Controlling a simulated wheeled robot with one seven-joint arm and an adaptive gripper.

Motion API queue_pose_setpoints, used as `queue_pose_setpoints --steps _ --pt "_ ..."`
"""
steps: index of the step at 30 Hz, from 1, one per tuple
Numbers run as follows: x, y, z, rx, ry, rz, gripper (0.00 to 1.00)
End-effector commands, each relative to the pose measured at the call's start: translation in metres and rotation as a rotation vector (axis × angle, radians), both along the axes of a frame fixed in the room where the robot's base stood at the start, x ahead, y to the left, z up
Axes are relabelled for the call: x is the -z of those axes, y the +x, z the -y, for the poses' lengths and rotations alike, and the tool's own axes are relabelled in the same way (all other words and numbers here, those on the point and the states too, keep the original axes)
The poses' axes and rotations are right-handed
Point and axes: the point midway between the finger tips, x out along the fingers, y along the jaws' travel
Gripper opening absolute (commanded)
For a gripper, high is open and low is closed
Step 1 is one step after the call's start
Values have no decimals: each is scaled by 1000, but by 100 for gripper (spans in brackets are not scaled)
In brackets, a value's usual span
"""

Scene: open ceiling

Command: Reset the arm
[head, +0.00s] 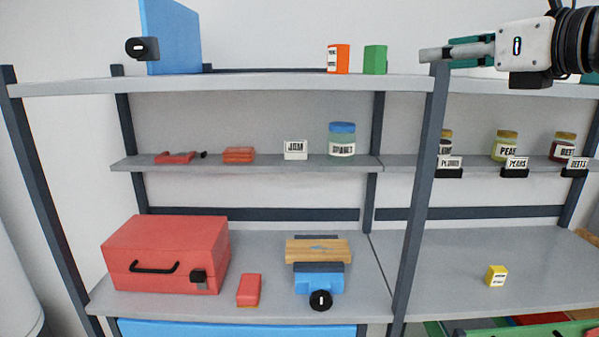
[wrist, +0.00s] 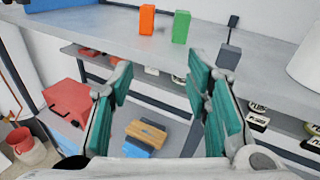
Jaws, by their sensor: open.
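My gripper (head: 450,53) is at the upper right of the head view, level with the top shelf and in front of its right part. It points left and holds nothing. In the wrist view my gripper (wrist: 160,90) has its two teal-padded fingers spread wide apart. Between and beyond the fingers are the shelf edge and, lower down, a wooden block on a blue piece. The fingers touch nothing that I can see.
The top shelf (head: 270,86) carries an orange box (head: 339,58), a green box (head: 376,59) and a blue panel (head: 172,36). Labelled jars stand on the middle shelf (head: 345,164). A red case (head: 166,254) and a wooden block (head: 319,250) sit on the lower shelf. A dark upright (head: 417,200) stands below my gripper.

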Motion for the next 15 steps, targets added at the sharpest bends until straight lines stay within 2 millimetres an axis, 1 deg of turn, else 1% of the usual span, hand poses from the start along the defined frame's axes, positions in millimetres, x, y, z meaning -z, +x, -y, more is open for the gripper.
queue_pose_setpoints --steps 5,8,11,14,15 --pt "22 -9 -17 -45 -139 -20 44" --pt "39 -16 -29 -84 -246 -32 44" --pt "59 -27 -41 -136 -376 -42 44" --pt "83 -40 -55 -205 -536 -49 44" --pt "94 -47 -60 -240 -610 -50 44"
